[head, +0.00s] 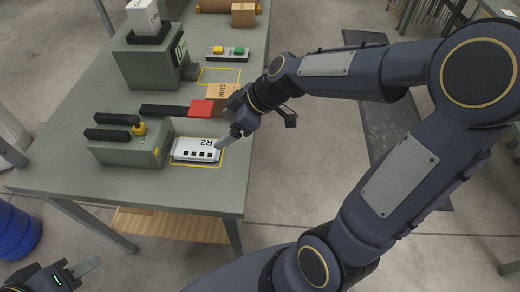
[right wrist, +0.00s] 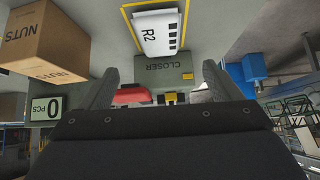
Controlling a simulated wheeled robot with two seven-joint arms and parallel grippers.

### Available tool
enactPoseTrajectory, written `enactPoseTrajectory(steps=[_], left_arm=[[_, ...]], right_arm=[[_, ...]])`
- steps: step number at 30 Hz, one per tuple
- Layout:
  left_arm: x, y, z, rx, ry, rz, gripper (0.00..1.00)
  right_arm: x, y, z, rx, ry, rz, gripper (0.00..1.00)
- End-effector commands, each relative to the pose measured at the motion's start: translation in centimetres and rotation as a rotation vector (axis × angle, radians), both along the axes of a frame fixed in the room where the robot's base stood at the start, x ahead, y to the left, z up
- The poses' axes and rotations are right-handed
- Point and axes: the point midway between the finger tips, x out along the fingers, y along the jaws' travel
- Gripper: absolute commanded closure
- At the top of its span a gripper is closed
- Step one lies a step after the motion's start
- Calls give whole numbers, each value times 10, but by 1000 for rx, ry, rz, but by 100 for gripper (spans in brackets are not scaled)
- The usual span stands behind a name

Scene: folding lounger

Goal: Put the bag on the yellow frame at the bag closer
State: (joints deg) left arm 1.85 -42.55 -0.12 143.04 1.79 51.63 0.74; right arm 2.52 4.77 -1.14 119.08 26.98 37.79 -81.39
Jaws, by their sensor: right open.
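The white bag (head: 195,150), marked R2 with black squares, lies flat inside the yellow frame (head: 222,160) on the table, beside the green closer (head: 120,152). The bag (right wrist: 155,35) and the yellow frame (right wrist: 125,10) also show in the right wrist view, with the closer (right wrist: 165,66) behind. My right gripper (head: 258,130) is open and empty, at the table's right edge, close to the bag's right end; one finger is near the bag, and I cannot tell whether it touches. My left gripper (head: 72,272) is at the lower left, partly out of view, away from the table.
A NUTS box (head: 222,93) stands behind my right gripper. A green counter (head: 145,62), a button panel (head: 228,53) and another yellow frame (head: 220,68) are further back. A blue barrel (head: 18,230) stands left.

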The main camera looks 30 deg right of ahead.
Motion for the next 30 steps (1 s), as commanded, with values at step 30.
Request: enactPoseTrajectory(steps=[30], left_arm=[[0, 0, 2, 0, 0, 0, 64]], right_arm=[[-188, -44, 19, 235, 402, -951, 15]])
